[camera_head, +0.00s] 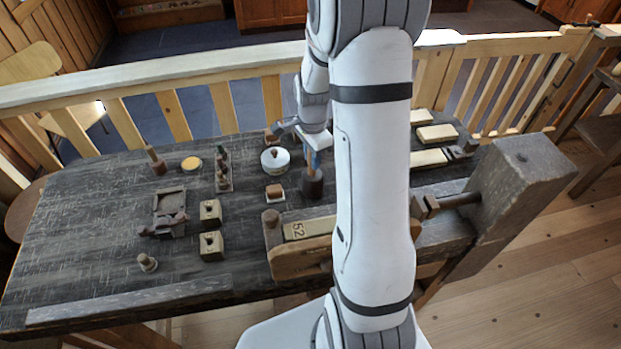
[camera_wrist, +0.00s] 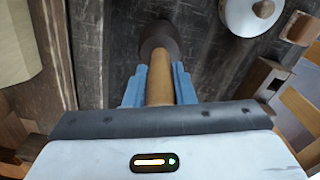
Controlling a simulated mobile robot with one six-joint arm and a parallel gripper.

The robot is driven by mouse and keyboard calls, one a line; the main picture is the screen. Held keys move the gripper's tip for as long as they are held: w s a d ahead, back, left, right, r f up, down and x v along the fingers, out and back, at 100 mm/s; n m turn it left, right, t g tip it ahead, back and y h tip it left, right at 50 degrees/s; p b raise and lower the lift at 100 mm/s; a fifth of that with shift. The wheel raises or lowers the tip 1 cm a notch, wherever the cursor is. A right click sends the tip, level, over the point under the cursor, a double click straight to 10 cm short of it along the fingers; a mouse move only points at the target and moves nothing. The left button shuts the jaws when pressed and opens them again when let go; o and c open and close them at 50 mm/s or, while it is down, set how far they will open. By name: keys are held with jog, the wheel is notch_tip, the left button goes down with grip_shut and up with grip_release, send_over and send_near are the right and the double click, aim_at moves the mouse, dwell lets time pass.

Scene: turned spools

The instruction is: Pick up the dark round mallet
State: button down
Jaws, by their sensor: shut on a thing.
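The dark round mallet (camera_head: 312,184) stands head down on the dark workbench (camera_head: 95,215), with its light wooden handle pointing up. In the wrist view its dark round head (camera_wrist: 158,38) is beyond the fingertips and its tan handle (camera_wrist: 159,86) runs between the blue fingers. My gripper (camera_wrist: 159,80) is shut on the handle; in the head view my gripper (camera_head: 313,158) is above the mallet head, partly hidden by my arm. The head appears to rest on the bench, though I cannot tell whether it touches.
A white round lidded pot (camera_head: 275,160) and a small brown block (camera_head: 275,192) stand left of the mallet. A wooden vise (camera_head: 300,262) lies in front. Pale wooden blocks (camera_head: 437,133) lie at the right. The left bench front has clear room.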

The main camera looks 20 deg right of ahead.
jog(key=shift+r, duration=0.1)
notch_tip(320, 180, up, 10)
jog(key=shift+f+b, duration=0.1)
jog(key=shift+b, duration=0.65)
jog(key=c, duration=1.8)
grip_release()
grip_shut()
